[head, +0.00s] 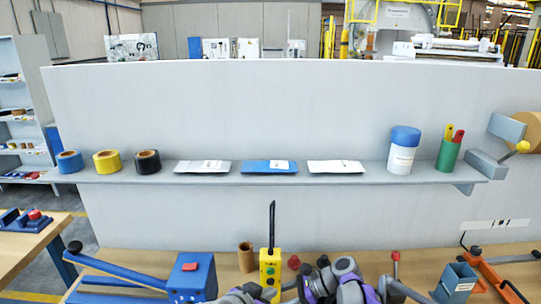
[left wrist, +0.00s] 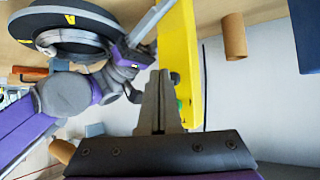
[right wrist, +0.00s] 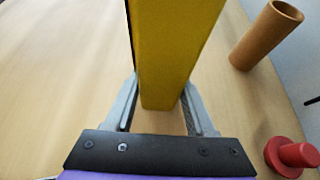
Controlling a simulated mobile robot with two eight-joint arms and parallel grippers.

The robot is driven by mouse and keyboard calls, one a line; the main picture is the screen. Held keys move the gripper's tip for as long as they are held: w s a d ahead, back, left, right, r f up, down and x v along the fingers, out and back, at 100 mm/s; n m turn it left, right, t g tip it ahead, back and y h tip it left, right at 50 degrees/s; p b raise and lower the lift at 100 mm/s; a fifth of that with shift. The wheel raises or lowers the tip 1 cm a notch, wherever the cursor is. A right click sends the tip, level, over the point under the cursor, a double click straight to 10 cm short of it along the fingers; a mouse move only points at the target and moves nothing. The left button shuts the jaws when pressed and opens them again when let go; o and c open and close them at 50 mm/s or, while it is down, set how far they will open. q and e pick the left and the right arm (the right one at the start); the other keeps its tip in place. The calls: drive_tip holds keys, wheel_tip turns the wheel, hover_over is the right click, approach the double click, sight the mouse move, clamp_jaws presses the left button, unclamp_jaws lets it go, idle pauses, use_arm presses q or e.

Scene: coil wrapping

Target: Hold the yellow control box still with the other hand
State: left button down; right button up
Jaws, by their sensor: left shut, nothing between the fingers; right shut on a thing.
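My left gripper (left wrist: 160,78) is shut and empty. Its fingertips overlap the edge of the yellow box (left wrist: 182,45) in the left wrist view; I cannot tell whether they touch it. In the head view the arms hide the lower part of the box.
A brown cardboard tube (head: 246,257) and a red knob (head: 294,262) stand close to the box. The shelf (head: 250,177) behind holds tape rolls and packets.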

use_arm(q)
drive_tip(key=shift+s, duration=3.1)
idle(2.5)
drive_tip(key=shift+w, duration=3)
